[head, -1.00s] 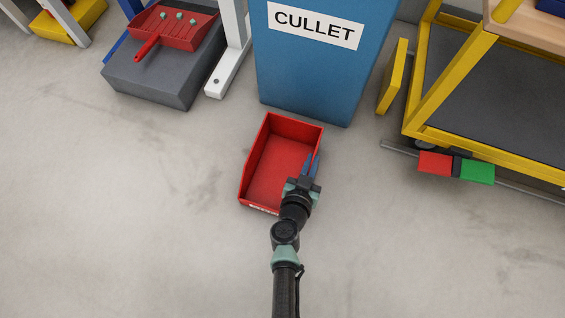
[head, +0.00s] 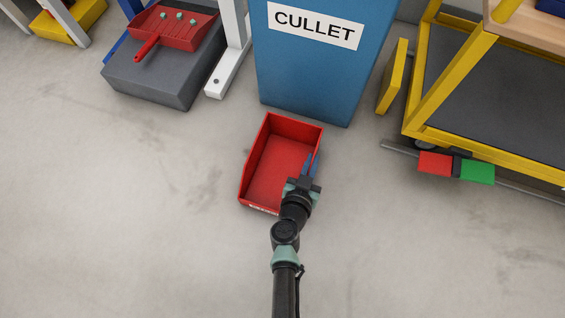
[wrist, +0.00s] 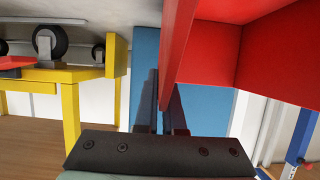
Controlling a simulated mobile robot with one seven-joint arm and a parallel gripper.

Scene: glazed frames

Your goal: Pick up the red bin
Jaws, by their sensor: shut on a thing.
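The red bin (head: 277,165) is open-topped and looks empty, in front of the blue cullet container in the head view. My gripper (head: 310,167) is at the bin's right wall, near its front corner, with its blue fingers along that wall. In the wrist view the red bin (wrist: 272,62) fills the upper right, and its wall runs down between the two dark fingers of my gripper (wrist: 165,108). The gripper is shut on that wall. I cannot tell whether the bin touches the floor.
The blue cullet container (head: 310,80) stands just behind the bin. A yellow-framed cart (head: 455,140) is at the right, with a red block (head: 435,163) and a green block (head: 478,172) beside it. A red dustpan (head: 172,27) lies on a grey block (head: 160,75). Floor at left is clear.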

